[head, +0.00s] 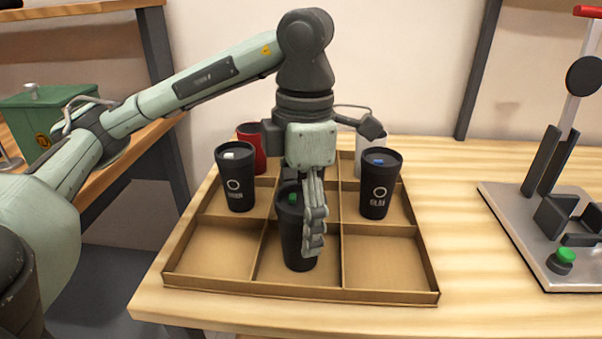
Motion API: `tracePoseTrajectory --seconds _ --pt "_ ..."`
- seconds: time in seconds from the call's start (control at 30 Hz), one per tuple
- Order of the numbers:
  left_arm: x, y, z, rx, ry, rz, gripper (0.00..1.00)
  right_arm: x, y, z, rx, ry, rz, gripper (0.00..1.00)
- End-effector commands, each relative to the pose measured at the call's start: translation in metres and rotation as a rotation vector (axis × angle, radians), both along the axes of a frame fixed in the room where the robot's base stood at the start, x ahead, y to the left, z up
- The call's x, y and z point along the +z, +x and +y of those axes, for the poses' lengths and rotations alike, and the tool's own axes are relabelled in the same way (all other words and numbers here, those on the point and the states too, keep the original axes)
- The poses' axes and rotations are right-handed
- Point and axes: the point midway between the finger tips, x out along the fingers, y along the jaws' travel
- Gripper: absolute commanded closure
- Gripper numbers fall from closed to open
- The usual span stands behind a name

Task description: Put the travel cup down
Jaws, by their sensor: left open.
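A black travel cup with a green lid tab (294,240) stands upright in the front middle compartment of a divided cardboard tray (350,297). My left gripper (312,240) is open and reaches down from above at this cup. A finger overlaps the cup's right side in the picture; I cannot tell whether it touches. The gripper hides part of the cup. My right gripper is not in view.
A black cup with a white tab (237,180) and one with a blue tab (378,187) stand in the tray. A red cup (255,150) stands behind. Front left and front right compartments are empty. A marking machine (545,215) stands at right.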

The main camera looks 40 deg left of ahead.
Motion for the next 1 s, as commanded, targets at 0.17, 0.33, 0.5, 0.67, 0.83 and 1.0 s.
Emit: tracePoseTrajectory --seconds 0.17,0.33,0.5,0.67,0.83,1.0 --pt "0.043 0.003 0.0 0.002 0.0 -0.009 0.22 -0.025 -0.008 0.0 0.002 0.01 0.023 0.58" --pt "0.076 0.003 -0.001 0.002 0.0 -0.006 0.22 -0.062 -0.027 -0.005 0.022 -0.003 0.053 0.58" --pt "0.096 0.004 -0.002 0.002 0.0 -0.006 0.22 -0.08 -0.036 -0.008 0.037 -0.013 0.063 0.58" --pt "0.109 0.004 -0.002 0.001 0.0 -0.003 0.22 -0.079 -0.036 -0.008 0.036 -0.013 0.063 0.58" --pt "0.114 0.004 -0.002 0.001 0.0 -0.002 0.22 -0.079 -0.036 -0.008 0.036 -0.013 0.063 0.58" --pt "0.114 0.004 -0.002 0.001 0.0 -0.001 0.22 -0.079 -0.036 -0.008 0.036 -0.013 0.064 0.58"
